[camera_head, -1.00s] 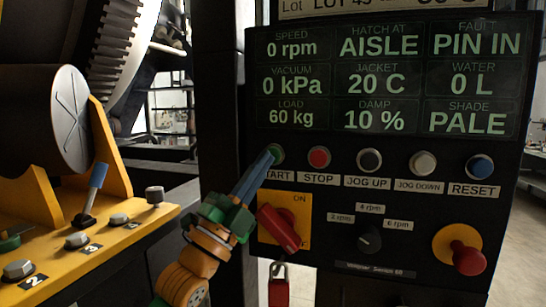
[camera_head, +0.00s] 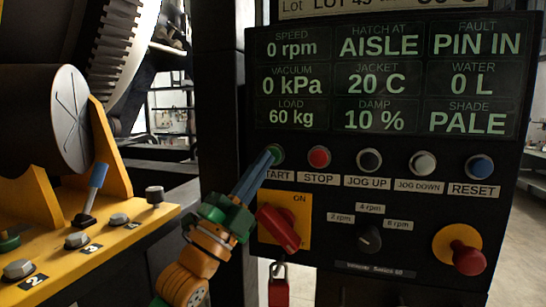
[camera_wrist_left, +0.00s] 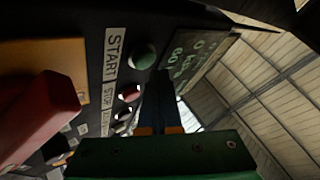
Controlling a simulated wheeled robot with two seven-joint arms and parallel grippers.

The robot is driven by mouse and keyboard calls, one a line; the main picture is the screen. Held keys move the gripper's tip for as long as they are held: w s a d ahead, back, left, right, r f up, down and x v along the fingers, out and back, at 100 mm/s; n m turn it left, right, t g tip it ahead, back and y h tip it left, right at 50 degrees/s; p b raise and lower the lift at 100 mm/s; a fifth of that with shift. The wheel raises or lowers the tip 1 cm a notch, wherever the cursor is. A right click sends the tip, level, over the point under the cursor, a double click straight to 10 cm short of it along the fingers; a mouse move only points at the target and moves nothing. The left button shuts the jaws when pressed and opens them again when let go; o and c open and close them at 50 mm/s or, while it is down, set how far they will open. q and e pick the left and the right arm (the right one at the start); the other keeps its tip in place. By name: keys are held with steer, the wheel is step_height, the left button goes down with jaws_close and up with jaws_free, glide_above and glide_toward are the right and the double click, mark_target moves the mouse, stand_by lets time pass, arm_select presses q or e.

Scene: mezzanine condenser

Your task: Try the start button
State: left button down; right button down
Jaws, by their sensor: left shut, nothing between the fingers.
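The green start button (camera_head: 277,154) is at the left end of the button row on the dark control panel. Its label, START, is partly covered by my left gripper (camera_head: 271,154). The gripper is shut and empty, its blue fingertips at the button's left edge. In the left wrist view the green button (camera_wrist_left: 143,55) shows close beside the dark fingertips (camera_wrist_left: 163,75). I cannot tell whether they touch it. The display (camera_head: 390,80) reads 0 rpm and FAULT PIN IN. My right gripper is not in view.
A red rotary switch (camera_head: 279,228) on a yellow plate sits just below my left gripper, with a red padlock (camera_head: 278,284) hanging under it. The stop button (camera_head: 319,157) is close to the right. A red emergency knob (camera_head: 468,258) is lower right. A yellow bracket (camera_head: 120,235) stands at left.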

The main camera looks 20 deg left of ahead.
arm_select(q)
steer(key=shift+w, duration=0.15)
steer(key=shift+w+a, duration=0.1)
steer(key=shift+w, duration=0.1)
steer(key=shift+w+p, duration=0.35)
steer(key=shift+w, duration=0.05)
stand_by(0.8)
steer(key=shift+s, duration=0.8)
steer(key=s+b, duration=0.1)
steer(key=s, duration=0.4)
stand_by(0.4)
